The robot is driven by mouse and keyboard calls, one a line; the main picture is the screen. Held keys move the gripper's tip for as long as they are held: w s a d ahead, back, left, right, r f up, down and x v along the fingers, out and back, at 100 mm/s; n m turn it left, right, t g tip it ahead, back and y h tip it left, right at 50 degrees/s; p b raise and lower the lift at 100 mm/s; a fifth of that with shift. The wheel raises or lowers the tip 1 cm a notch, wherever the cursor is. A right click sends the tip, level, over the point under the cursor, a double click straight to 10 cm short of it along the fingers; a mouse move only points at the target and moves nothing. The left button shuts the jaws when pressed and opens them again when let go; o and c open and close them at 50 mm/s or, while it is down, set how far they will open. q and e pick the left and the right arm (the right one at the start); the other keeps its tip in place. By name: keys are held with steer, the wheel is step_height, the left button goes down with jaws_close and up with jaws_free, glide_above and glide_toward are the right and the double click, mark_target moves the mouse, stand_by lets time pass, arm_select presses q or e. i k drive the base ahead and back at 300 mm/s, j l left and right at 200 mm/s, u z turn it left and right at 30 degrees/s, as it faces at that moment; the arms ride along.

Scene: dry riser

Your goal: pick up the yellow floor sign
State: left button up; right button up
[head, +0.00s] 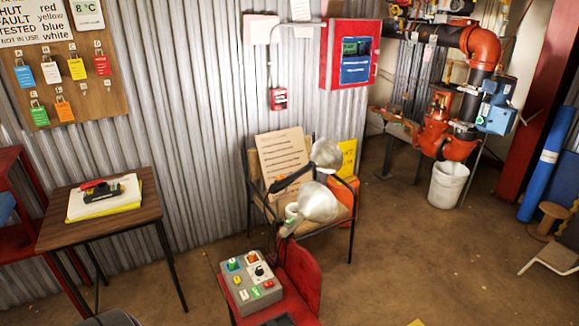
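A yellow panel with dark markings (347,158), which looks like the yellow floor sign, stands against the corrugated wall behind the right side of a chair (256,194). Its lower part is hidden by an orange-red container (343,191) and the things on the chair. A small yellow piece (416,322) also shows at the bottom edge, cut off; I cannot tell what it is. Neither of my grippers can be made out in the head view.
A wooden table (55,234) stands left. A white bucket (447,187) stands under red pipework (436,135). Brown floor (415,245) is open at centre right.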

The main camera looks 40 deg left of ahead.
mark_target(349, 147)
steer(key=u, duration=1)
steer(key=i+l+z, duration=0.3)
steer(key=i, duration=0.5)
steer(key=i+l+z, duration=0.3)
steer(key=i, duration=0.5)
steer(key=i+z, duration=0.3)
steer(key=i, duration=0.55)
steer(key=i+l+u, duration=0.1)
steer(key=i+u, duration=0.15)
steer(key=i, duration=0.25)
steer(key=i+l+u, duration=0.25)
steer(key=i, duration=0.3)
steer(key=i+l+u, duration=0.2)
steer(key=i, duration=0.3)
